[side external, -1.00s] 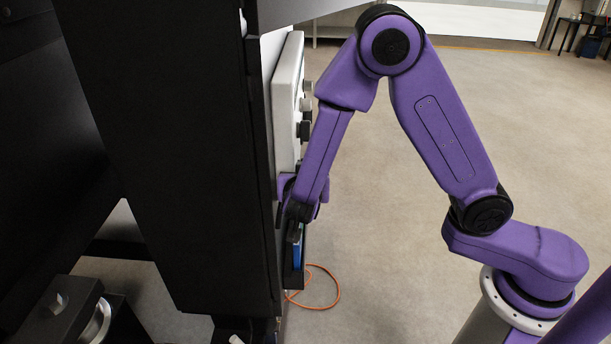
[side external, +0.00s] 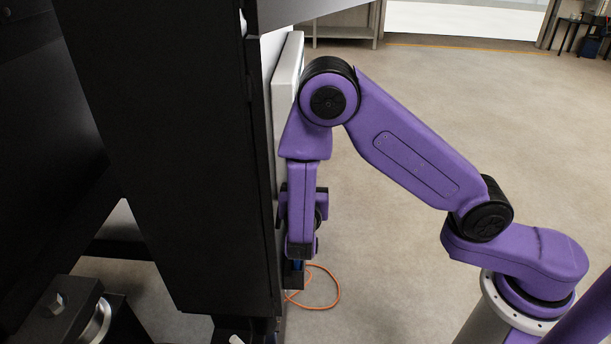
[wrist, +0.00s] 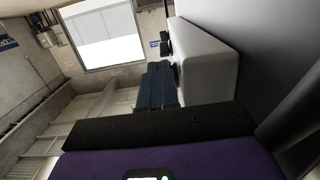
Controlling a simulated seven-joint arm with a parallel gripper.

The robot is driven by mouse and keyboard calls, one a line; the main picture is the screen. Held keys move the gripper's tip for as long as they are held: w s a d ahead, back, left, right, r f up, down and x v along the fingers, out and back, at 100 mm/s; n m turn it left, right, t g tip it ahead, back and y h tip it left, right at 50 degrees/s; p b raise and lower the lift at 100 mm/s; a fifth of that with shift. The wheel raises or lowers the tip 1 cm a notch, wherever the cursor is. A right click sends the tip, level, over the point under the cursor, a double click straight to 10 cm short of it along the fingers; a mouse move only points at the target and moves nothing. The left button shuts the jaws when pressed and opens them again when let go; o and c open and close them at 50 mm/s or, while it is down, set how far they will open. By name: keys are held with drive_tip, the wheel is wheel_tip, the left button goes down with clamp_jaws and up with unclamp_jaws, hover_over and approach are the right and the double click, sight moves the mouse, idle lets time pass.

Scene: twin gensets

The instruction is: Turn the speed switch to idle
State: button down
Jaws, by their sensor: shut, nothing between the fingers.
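The light grey control panel box (side external: 287,75) is mounted on the tall dark cabinet in the side view. It also shows in the wrist view (wrist: 208,62), right of centre, with dark knobs (wrist: 164,42) on its face. I cannot tell which knob is the speed switch. My gripper (wrist: 160,68) is shut and empty, its dark blue fingers showing beside the lower left of the panel box. I cannot tell whether they touch anything.
The dark cabinet (side external: 180,150) fills the left of the side view, close to my wrist. An orange cable (side external: 325,302) lies on the floor. The floor to the right is open.

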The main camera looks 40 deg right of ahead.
drive_tip(key=shift+w+d+f, duration=0.2)
drive_tip(key=shift+f, duration=0.3)
drive_tip(key=shift+w+d+f, duration=0.2)
drive_tip(key=shift+f, duration=0.25)
drive_tip(key=shift+w+d+f, duration=0.1)
idle(0.4)
